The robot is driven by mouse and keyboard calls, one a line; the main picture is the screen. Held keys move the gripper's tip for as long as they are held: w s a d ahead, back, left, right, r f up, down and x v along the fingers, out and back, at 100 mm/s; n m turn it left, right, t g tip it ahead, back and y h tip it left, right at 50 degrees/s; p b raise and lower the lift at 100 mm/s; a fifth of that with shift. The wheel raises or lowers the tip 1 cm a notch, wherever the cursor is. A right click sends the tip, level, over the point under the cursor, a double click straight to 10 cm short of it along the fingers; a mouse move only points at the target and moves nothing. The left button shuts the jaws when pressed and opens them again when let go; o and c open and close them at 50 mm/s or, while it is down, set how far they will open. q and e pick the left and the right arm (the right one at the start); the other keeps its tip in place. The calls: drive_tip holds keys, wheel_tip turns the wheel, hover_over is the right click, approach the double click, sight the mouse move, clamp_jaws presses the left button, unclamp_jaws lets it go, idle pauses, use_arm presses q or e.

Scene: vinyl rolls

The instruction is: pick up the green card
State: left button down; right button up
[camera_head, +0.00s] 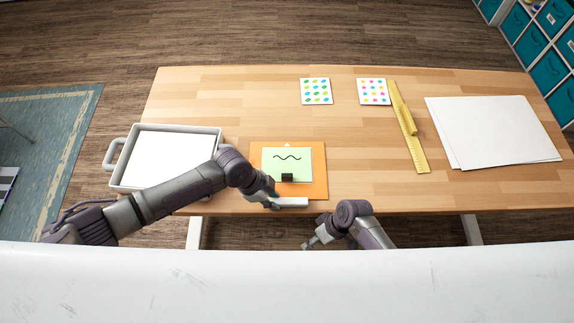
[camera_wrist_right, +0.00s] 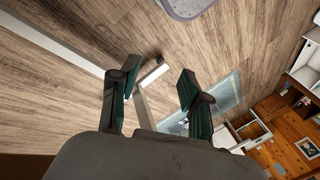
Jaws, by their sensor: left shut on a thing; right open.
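The green card (camera_head: 297,167) has a black wavy line on it and shows in the head view over an orange sheet (camera_head: 320,180) near the table's front edge. My left gripper (camera_head: 284,184) is at the card's lower edge, shut on the card; a dark fingertip covers a small part of its front. I cannot tell whether the card is lifted clear of the sheet. My right gripper (camera_head: 312,241) is in front of the table, below its edge. In the right wrist view my right gripper (camera_wrist_right: 158,84) is open, with nothing between its fingers.
A grey-rimmed tray (camera_head: 112,155) with a white inside stands at the left, partly behind my left arm. Two sticker sheets (camera_head: 316,91) (camera_head: 374,91), a yellow ruler (camera_head: 408,130) and white paper sheets (camera_head: 490,130) lie farther back and right. The table's middle is clear.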

drive_tip(key=w+a+r+n, duration=0.2)
drive_tip(key=r, duration=0.3)
drive_tip(key=w+a+r+n+g, duration=0.1)
drive_tip(key=w+a+r+n, duration=0.1)
drive_tip(key=r, duration=0.4)
drive_tip(key=w+a+r+n, duration=0.2)
drive_tip(key=w+r, duration=0.1)
drive_tip(key=r, duration=0.3)
drive_tip(key=shift+w+a+g+y, duration=0.1)
drive_tip(key=shift+w+g+y, duration=0.15)
drive_tip(key=shift+g+y, duration=0.05)
drive_tip(key=w+d+r+n+t, duration=0.2)
drive_tip(key=w+r+n+t, duration=0.15)
drive_tip(key=w+r, duration=0.35)
drive_tip(key=n, duration=0.1)
hover_over(288, 176)
drive_tip(key=d, duration=0.2)
drive_tip(key=shift+g+h, duration=0.35)
drive_tip(key=shift+h, duration=0.05)
wheel_tip(288, 176, down, 7)
drive_tip(key=shift+r, duration=0.1)
drive_tip(key=shift+d+x, duration=0.15)
drive_tip(key=shift+x, duration=1.35)
drive_tip(key=shift+d+x, duration=0.1)
drive_tip(key=shift+x, duration=1.4)
clamp_jaws()
